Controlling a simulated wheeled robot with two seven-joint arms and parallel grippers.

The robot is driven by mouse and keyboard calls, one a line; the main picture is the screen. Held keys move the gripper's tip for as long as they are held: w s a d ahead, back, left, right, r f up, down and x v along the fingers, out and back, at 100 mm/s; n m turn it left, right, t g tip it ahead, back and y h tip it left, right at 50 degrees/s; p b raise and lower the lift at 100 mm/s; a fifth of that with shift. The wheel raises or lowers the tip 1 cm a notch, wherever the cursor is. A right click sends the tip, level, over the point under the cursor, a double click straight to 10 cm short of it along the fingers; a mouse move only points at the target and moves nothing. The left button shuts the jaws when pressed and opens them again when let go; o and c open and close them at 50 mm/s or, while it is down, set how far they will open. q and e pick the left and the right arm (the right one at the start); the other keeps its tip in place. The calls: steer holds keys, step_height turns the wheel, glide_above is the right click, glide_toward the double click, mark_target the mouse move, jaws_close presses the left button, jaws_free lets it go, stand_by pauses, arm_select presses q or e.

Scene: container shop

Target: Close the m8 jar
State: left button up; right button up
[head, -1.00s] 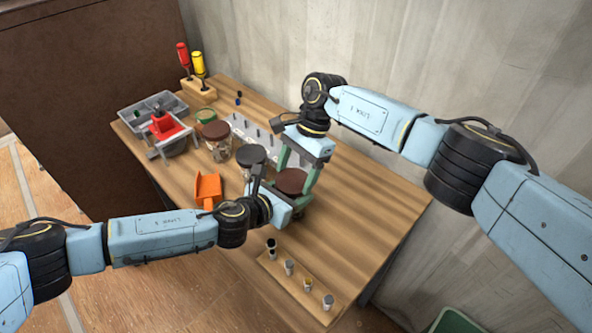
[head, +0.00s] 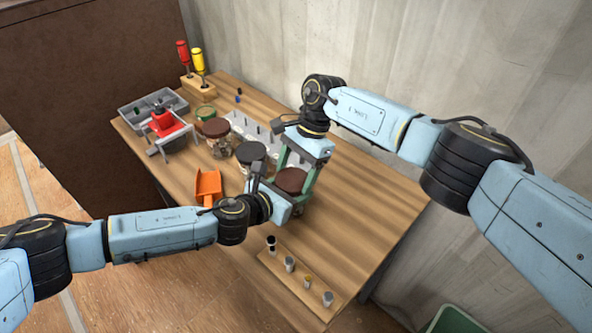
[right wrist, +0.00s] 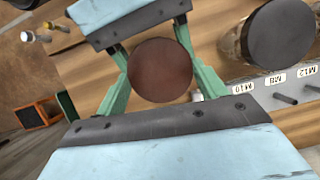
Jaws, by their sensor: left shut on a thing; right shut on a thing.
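A jar with a round brown lid (head: 291,180) is at the middle right of the bench; its body is mostly hidden and I cannot read a label on it. My right gripper (head: 294,176) comes down from above, shut on the lid with its green fingers on opposite sides. The right wrist view shows the lid (right wrist: 160,70) between these fingers. My left gripper (head: 293,203) reaches in low from the left and is shut on the jar body below the lid. The lid sits over the jar; its seating is hidden.
A dark-lidded jar (head: 251,155) and another brown-lidded jar (head: 216,128) stand behind left. An orange scoop (head: 208,187) lies beside them. A labelled pegged rack (head: 243,124) runs behind. A wooden strip (head: 297,287) with several small parts lies in front. The bench's right side is clear.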

steer(key=shift+s+d+f, duration=0.1)
steer(key=shift+d+f, duration=0.05)
steer(key=shift+f, duration=0.2)
steer(key=shift+s+r+t+h, duration=0.15)
steer(key=shift+r+t+h, duration=0.15)
steer(key=shift+r, duration=0.1)
steer(key=shift+w+a+r, duration=0.2)
steer(key=shift+r, duration=0.1)
stand_by(0.4)
steer(key=shift+s+d+f, duration=0.1)
steer(key=shift+f, duration=0.6)
steer(key=shift+f, duration=0.25)
steer(key=shift+c, duration=0.9)
steer(key=shift+s+r+t+h, duration=0.15)
steer(key=shift+r+t+h, duration=0.25)
steer(key=shift+r, duration=0.05)
steer(key=shift+r, duration=0.35)
stand_by(0.4)
